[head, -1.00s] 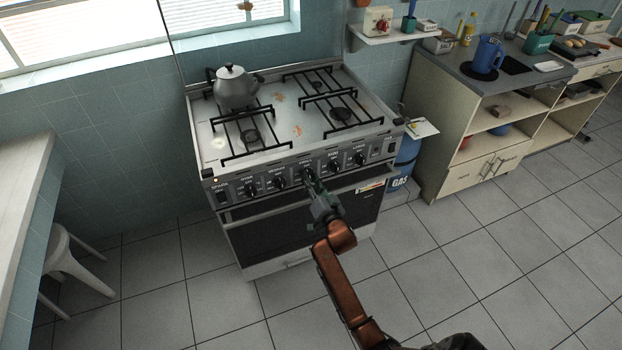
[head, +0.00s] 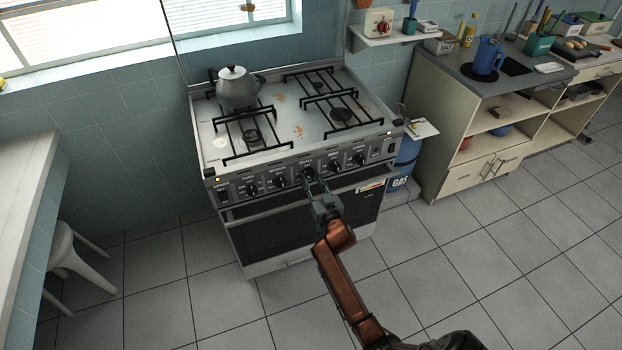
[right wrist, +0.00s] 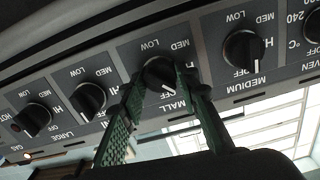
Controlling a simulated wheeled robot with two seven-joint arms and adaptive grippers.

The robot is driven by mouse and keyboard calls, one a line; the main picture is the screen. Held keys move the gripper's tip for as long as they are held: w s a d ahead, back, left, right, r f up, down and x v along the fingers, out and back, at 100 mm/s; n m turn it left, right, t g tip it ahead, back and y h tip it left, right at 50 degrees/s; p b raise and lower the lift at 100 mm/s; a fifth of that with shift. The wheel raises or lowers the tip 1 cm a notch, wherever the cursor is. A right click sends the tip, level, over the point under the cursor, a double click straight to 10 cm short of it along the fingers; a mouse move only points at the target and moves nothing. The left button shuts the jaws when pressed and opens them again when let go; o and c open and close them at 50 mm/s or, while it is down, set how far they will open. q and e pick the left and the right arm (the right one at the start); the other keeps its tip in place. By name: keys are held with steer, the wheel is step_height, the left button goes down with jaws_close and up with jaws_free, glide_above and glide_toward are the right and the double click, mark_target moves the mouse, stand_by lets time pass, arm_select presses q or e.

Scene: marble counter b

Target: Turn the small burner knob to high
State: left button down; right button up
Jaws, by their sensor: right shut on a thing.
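The small burner knob (right wrist: 160,75) is black with a white pointer line, under a partly covered label that reads "MALL". The right wrist view is upside down. My right gripper (right wrist: 163,82) has its green fingers on both sides of this knob and is shut on it. The pointer line lies on the OFF side of the dial; the fingers hide part of the markings, so its exact setting is hard to tell. In the head view the right gripper (head: 314,186) reaches the middle of the stove's front panel and covers most of the knob. My left gripper is not in view.
The medium knob (right wrist: 243,50) and another black knob (right wrist: 88,100) sit close on either side. The stove (head: 300,128) carries a grey kettle (head: 236,90) at back left. A blue gas cylinder (head: 402,172) stands right of it. The floor in front is clear.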

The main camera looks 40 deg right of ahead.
steer(key=n, duration=0.3)
steer(key=shift+r, duration=0.1)
steer(key=shift+n, duration=1)
steer(key=n, duration=0.4)
steer(key=shift+n, duration=0.4)
steer(key=o, duration=0.8)
steer(key=shift+w, duration=0.1)
